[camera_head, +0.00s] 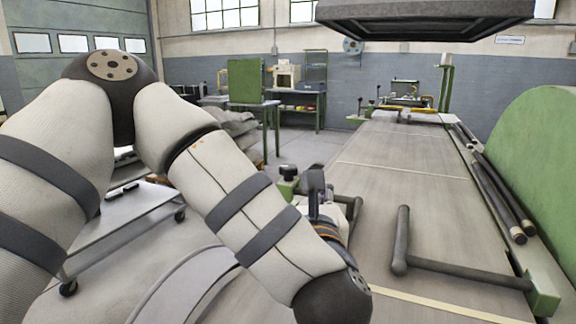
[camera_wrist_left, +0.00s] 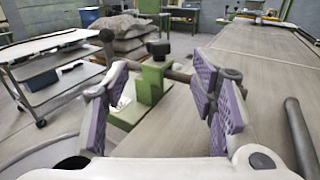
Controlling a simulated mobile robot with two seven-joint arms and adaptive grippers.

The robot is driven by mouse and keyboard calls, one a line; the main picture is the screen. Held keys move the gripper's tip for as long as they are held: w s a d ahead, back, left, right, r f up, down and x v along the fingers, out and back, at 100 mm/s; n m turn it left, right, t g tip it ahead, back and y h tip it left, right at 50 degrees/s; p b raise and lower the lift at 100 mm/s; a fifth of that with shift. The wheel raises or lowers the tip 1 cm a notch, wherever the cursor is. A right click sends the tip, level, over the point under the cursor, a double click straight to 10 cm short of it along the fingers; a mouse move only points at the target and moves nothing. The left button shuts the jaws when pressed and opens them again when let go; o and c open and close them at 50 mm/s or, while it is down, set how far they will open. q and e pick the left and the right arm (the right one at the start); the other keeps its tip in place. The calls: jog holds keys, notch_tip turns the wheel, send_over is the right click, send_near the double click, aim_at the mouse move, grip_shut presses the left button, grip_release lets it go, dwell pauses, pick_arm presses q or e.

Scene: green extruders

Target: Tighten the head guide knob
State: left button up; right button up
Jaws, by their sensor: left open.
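The dark round head guide knob (camera_head: 289,170) sits on top of a green block (camera_head: 287,188) at the left edge of the long machine bed. In the left wrist view the knob (camera_wrist_left: 158,48) is ahead of the fingers, apart from them and roughly between them in the picture, with the green block (camera_wrist_left: 152,84) below. My left gripper (camera_head: 316,192) is close to the knob, on its right in the head view. In the left wrist view the gripper (camera_wrist_left: 160,100) is open and empty, its purple-padded fingers spread wide. My right gripper is out of view.
The machine bed (camera_head: 400,165) runs away from me. A dark bent guide bar (camera_head: 455,268) lies across its near right; another bar (camera_head: 352,212) is beside my left gripper. A grey cart (camera_head: 135,205) and stacked sacks (camera_wrist_left: 125,35) stand left. A dark hood (camera_head: 425,18) hangs above.

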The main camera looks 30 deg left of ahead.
aim_at(289, 172)
pick_arm(q)
jog(key=x, duration=1)
jog(key=shift+w+a, duration=0.25)
jog(key=c, duration=1.2)
